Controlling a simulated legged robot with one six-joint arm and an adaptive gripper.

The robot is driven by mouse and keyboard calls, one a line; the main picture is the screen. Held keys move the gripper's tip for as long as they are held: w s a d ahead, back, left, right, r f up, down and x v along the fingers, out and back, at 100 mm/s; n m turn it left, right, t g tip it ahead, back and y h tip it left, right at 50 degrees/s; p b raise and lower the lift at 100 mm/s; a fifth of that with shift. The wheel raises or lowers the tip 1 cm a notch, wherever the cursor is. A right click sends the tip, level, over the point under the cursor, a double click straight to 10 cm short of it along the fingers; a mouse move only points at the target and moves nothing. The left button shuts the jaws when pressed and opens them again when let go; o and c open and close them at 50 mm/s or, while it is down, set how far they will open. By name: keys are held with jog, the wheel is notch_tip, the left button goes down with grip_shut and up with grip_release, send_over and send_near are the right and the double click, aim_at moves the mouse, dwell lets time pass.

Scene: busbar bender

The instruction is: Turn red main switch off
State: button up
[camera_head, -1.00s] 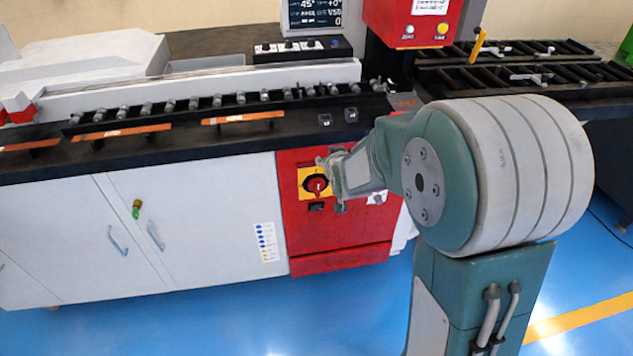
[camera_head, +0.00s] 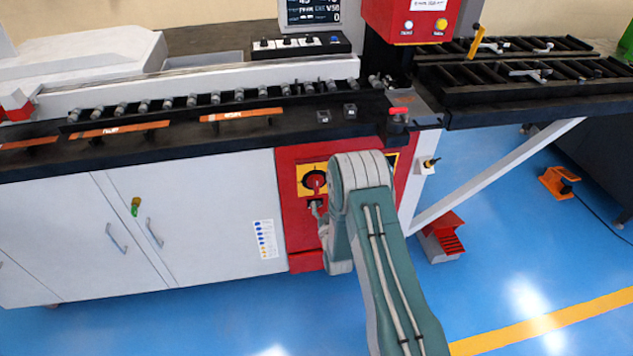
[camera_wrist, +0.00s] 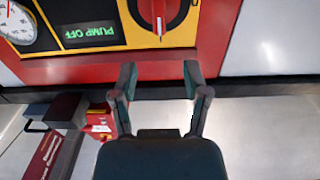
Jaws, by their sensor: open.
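The red main switch (camera_head: 314,181) is a round rotary knob with a dark ring on a yellow plate (camera_head: 302,172), set in the red panel (camera_head: 291,232) of the machine's front. Its handle looks about vertical. In the wrist view the red knob (camera_wrist: 160,12) is at the top edge, partly cut off, with a thin white mark on its handle. My gripper (camera_wrist: 160,78) is open and empty, its two fingers spread below the knob in that view and apart from it. In the head view my arm hides most of the gripper, which is just below the switch.
The wrist view also shows a lit "PUMP OFF" display (camera_wrist: 90,35) and a dial gauge (camera_wrist: 16,22). White cabinet doors (camera_head: 190,215) stand left of the panel. A red foot pedal (camera_head: 443,238) and a slanted white brace (camera_head: 495,177) are to the right.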

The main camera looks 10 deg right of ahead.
aim_at(317, 182)
jog(key=w, duration=1)
jog(key=shift+w, duration=0.3)
grip_shut()
